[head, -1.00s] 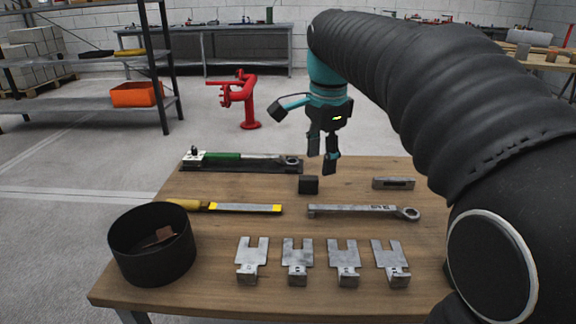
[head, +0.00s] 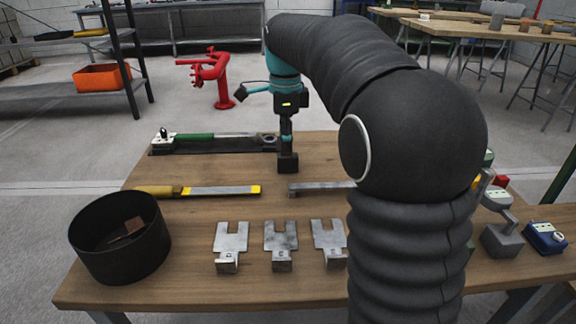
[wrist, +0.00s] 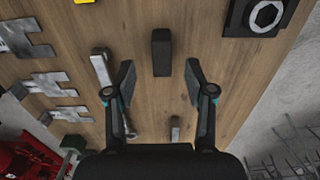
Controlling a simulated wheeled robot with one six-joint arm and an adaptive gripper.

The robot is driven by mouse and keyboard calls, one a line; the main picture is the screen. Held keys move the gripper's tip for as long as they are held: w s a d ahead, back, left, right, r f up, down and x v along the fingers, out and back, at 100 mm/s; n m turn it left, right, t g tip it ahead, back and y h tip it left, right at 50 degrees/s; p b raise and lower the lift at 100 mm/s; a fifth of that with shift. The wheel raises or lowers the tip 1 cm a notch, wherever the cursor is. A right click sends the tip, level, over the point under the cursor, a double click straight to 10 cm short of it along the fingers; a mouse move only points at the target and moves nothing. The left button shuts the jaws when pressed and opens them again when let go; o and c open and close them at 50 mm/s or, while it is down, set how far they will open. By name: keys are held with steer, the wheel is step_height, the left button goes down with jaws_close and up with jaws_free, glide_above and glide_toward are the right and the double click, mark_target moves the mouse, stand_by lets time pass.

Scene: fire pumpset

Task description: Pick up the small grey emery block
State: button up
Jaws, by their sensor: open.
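The small dark grey emery block (head: 288,164) stands on the wooden table (head: 190,285), behind the spanner. In the wrist view the block (wrist: 161,52) is centred between and ahead of my two fingertips. My gripper (head: 287,145) points down right above the block in the head view, its fingers edge-on there. In the wrist view my gripper (wrist: 160,78) is open and empty, with a finger to either side of the block's line. I cannot tell the exact height gap.
A torque wrench (head: 220,137) lies behind. A yellow-handled file (head: 210,191) and a spanner (head: 315,187) lie in front, then several slotted shims (head: 281,238). A black bin (head: 120,250) stands at left. A blue device (head: 545,238) is at right. My arm hides the table's middle right.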

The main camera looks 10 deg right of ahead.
mark_target(288, 171)
steer(key=shift+d+f+b, duration=0.15)
steer(key=shift+f+b, duration=0.1)
steer(key=shift+f, duration=1.15)
steer(key=shift+d+f+b, duration=0.1)
steer(key=shift+f+b, duration=0.15)
steer(key=shift+f, duration=1.15)
jaws_close()
